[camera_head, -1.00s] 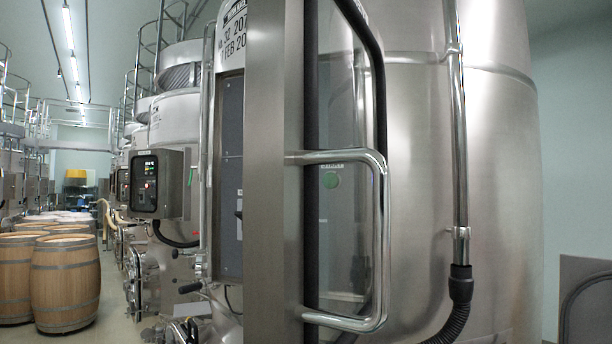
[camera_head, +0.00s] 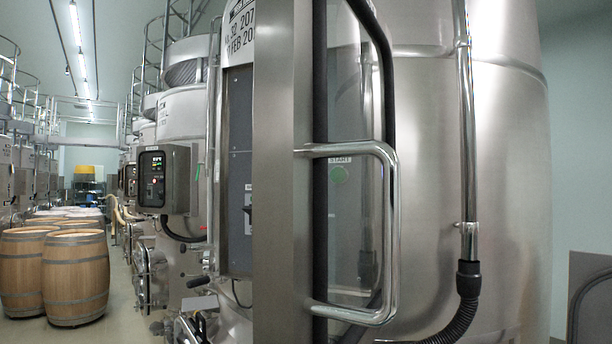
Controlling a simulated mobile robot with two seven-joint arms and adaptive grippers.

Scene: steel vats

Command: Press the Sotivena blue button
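No blue button and no readable Sotivena name show in the head view. A round green button (camera_head: 339,174) under a small START label (camera_head: 340,160) shows beyond the steel post, seen past a chrome handle. A dark grey panel (camera_head: 240,150) with a black switch (camera_head: 248,212) is seen at a steep angle left of the steel post. A small control box (camera_head: 165,180) with a lit display hangs farther back on the left. Neither of my grippers is in view.
A steel post (camera_head: 280,180) with a chrome handle (camera_head: 390,230) stands close in front. A large steel vat (camera_head: 505,190) fills the right, with a pipe (camera_head: 466,130) and black hose (camera_head: 468,300). Wooden barrels (camera_head: 77,280) stand at left, beside a clear aisle.

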